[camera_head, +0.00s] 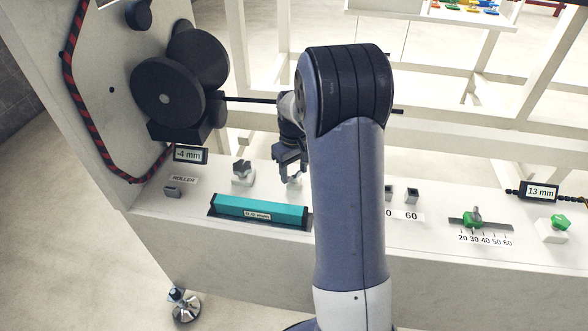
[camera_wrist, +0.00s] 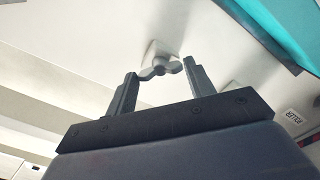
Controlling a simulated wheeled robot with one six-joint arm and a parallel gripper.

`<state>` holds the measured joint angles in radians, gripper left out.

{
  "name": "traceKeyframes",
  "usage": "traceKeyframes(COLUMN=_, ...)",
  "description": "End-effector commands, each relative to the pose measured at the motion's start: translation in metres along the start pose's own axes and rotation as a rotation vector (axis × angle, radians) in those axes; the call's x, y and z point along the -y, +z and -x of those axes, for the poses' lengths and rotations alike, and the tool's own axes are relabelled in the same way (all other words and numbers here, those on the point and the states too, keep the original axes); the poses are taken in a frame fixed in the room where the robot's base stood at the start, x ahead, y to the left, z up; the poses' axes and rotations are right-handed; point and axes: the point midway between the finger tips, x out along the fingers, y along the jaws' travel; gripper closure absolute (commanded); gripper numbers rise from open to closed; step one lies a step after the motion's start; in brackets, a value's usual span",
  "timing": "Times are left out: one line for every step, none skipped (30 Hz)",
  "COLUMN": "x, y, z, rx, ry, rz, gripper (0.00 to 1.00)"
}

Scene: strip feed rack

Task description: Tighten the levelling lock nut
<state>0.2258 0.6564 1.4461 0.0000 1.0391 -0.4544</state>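My gripper (camera_head: 290,165) is over the white shelf, in front of the dark rollers. In the wrist view my gripper (camera_wrist: 160,72) is open, its two fingers apart on either side of a grey winged knob (camera_wrist: 158,69) on a white base. I cannot tell whether the fingers touch the knob. In the head view its white base (camera_head: 295,179) shows under my gripper; the knob is mostly hidden. A second grey winged knob (camera_head: 242,171) stands to the left. A levelling foot (camera_head: 184,306) with a metal fitting is under the machine's left end. No label marks the lock nut.
A teal bar (camera_head: 260,208) lies in front of the knobs. Displays read -4 mm (camera_head: 191,155) and 13 mm (camera_head: 540,191). The dark roller (camera_head: 168,93) stands behind left.

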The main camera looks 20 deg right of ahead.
Motion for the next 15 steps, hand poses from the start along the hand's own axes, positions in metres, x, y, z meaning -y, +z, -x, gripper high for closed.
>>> traceKeyframes(x=0.0, y=0.0, z=0.0001, rx=0.0, ry=0.0, rz=0.0, gripper=0.53)
traceKeyframes(x=0.0, y=0.0, z=0.0001, rx=0.0, ry=0.0, rz=0.0, gripper=0.56)
traceKeyframes(x=0.0, y=0.0, z=0.0001, rx=0.0, ry=0.0, rz=0.0, gripper=0.59)
traceKeyframes(x=0.0, y=0.0, z=0.0002, rx=0.0, ry=0.0, rz=0.0, gripper=0.62)
traceKeyframes(x=0.0, y=0.0, z=0.0002, rx=0.0, ry=0.0, rz=0.0, gripper=0.64)
traceKeyframes(x=0.0, y=0.0, z=0.0002, rx=0.0, ry=0.0, rz=0.0, gripper=0.67)
traceKeyframes(x=0.0, y=0.0, z=0.0002, rx=0.0, ry=0.0, rz=0.0, gripper=0.7)
traceKeyframes(x=0.0, y=0.0, z=0.0002, rx=0.0, ry=0.0, rz=0.0, gripper=0.72)
traceKeyframes(x=0.0, y=0.0, z=0.0002, rx=0.0, ry=0.0, rz=0.0, gripper=0.72)
traceKeyframes(x=0.0, y=0.0, z=0.0003, rx=0.0, ry=0.0, rz=-0.001, gripper=0.72)
traceKeyframes(x=0.0, y=0.0, z=0.0003, rx=0.0, ry=0.0, rz=-0.002, gripper=0.72)
traceKeyframes(x=0.0, y=0.0, z=0.0004, rx=0.0, ry=0.0, rz=-0.005, gripper=0.72)
traceKeyframes(x=0.0, y=0.0, z=0.0005, rx=0.0, ry=0.0, rz=-0.009, gripper=0.72)
traceKeyframes(x=0.0, y=0.0, z=0.0006, rx=0.0, ry=0.0, rz=-0.014, gripper=0.72)
traceKeyframes(x=0.0, y=0.0, z=0.0007, rx=0.0, ry=0.0, rz=-0.023, gripper=0.72)
